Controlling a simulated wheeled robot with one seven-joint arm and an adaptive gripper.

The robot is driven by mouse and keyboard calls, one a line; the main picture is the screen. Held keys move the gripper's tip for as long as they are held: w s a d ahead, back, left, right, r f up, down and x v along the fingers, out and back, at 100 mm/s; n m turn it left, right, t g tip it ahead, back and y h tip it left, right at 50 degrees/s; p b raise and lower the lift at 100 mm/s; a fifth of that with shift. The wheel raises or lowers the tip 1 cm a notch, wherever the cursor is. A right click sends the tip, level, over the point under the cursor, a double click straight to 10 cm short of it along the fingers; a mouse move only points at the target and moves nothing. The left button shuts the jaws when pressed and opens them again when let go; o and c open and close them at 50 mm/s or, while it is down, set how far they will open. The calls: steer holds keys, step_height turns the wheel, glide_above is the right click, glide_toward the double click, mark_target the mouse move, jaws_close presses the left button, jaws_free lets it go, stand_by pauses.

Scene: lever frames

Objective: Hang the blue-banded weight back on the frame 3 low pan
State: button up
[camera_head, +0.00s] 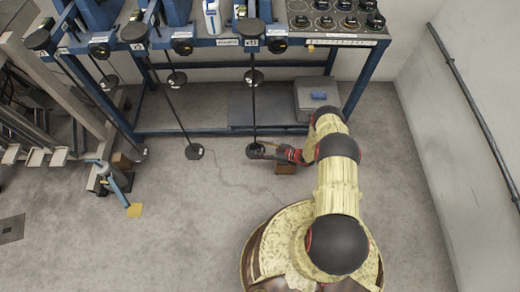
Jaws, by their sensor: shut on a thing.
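My gripper (268,153) reaches in from the right, close beside the low dark pan (255,150) of the rightmost hanging rod. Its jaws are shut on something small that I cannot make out. I see no clear blue band there, so I cannot tell whether it is the blue-banded weight or whether it touches the pan. The rod (254,110) hangs from the rightmost of the lever frames and carries a higher disc (253,77). Which frame is number 3 is not readable.
Two more rods have low discs, the middle one (194,151) and the left one (137,152). A blue item (319,95) sits on a grey box (308,108). A blue post (118,191) stands left. The middle floor is clear.

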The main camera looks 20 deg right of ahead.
steer(key=shift+f, duration=0.4)
stand_by(0.5)
steer(key=o, duration=1.4)
steer(key=shift+c, duration=0.2)
steer(key=shift+o, duration=0.4)
steer(key=v, duration=0.7)
stand_by(0.4)
